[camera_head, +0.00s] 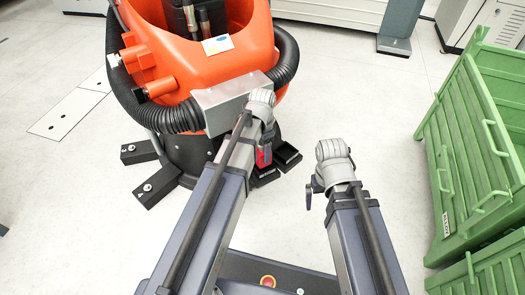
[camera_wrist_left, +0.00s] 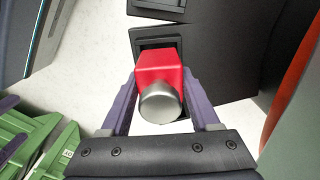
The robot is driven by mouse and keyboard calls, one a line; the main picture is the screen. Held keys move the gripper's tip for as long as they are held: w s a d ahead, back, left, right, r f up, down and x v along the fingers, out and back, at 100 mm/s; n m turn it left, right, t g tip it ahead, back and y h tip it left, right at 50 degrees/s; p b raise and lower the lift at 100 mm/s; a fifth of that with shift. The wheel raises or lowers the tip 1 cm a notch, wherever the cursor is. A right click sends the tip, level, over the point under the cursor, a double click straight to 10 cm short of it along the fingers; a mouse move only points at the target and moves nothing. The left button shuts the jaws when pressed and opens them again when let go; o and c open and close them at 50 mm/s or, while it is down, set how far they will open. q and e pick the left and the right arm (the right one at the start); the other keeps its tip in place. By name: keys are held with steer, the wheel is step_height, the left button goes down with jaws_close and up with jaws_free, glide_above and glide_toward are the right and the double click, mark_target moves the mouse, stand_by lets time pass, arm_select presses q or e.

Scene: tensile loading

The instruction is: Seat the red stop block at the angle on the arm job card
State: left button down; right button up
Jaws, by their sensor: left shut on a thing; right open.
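The red stop block (camera_wrist_left: 158,66) with a silver round knob (camera_wrist_left: 160,103) is between the purple fingers of my left gripper (camera_wrist_left: 160,78), which is shut on it. In the left wrist view its far end overlaps a dark rectangular socket (camera_wrist_left: 150,43) in a black foot. I cannot tell whether it touches or enters the socket. In the head view the block (camera_head: 264,157) shows low beside the orange machine's base, partly hidden by my left arm. The job card (camera_head: 217,44) lies on the orange machine; its writing is unreadable. My right gripper (camera_head: 312,190) is open and empty.
The orange machine (camera_head: 245,62) with black hoses stands ahead. Black feet stick out at left (camera_head: 140,151) and right (camera_head: 288,155) of its base. A green crate (camera_head: 470,150) stands at the right. Pale floor is free between the crate and my right arm.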

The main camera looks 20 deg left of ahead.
mark_target(262, 157)
arm_select(q)
steer(key=shift+f+b, duration=1.55)
steer(key=shift+f, duration=0.2)
steer(key=shift+f, duration=0.1)
steer(key=shift+c, duration=0.6)
jaws_free()
step_height(262, 157, up, 12)
steer(key=p, duration=1.2)
steer(key=shift+r, duration=0.2)
steer(key=shift+f, duration=0.2)
step_height(262, 157, down, 12)
steer(key=b, duration=1.2)
steer(key=shift+r, duration=0.1)
